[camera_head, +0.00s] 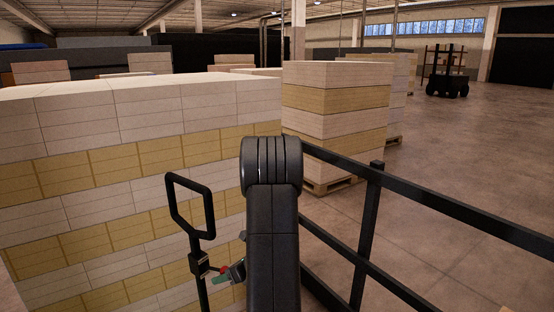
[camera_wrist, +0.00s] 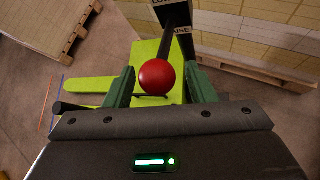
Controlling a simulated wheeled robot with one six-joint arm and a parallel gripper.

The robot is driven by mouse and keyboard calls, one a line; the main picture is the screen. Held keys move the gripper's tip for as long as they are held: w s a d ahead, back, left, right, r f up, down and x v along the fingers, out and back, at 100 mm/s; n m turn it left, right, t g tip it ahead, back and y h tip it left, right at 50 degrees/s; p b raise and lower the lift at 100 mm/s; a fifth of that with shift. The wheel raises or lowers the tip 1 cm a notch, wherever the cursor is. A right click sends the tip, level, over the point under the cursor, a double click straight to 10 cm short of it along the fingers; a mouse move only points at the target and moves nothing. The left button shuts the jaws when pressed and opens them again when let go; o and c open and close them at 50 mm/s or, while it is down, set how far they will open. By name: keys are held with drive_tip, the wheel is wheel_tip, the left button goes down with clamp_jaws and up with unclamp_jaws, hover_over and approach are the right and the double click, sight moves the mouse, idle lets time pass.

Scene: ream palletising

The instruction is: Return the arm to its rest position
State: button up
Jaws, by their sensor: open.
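My gripper (camera_wrist: 160,72) is open in the wrist view, its two green fingers apart. A round red knob (camera_wrist: 156,76) shows between the fingers, with a gap on each side; I cannot tell its exact depth. Behind it is a dark post with a label reading "LOWER" and "RAISE" (camera_wrist: 180,30). In the head view my black arm rises in the middle and hides much of what is behind it. The red knob (camera_head: 223,269) shows small beside a green finger, close to the post with a black loop handle (camera_head: 191,205).
Lime-green forks (camera_wrist: 88,85) lie low in the wrist view. A large ream stack (camera_head: 110,130) fills the left. A black railing (camera_head: 370,220) runs along the right, with another palletised stack (camera_head: 335,100) beyond it. Open floor (camera_head: 470,160) lies at the right.

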wheel_tip(320, 180, down, 8)
drive_tip(key=n+t+y+b, duration=0.25)
drive_tip(key=y+b, duration=0.35)
drive_tip(key=b, duration=1.4)
drive_tip(key=v, duration=0.6)
drive_tip(key=shift+r+m+p, duration=0.25)
drive_tip(key=shift+m+p, duration=0.15)
drive_tip(key=shift+m, duration=0.05)
drive_tip(key=shift+s+t, duration=0.1)
drive_tip(key=shift+t, duration=0.15)
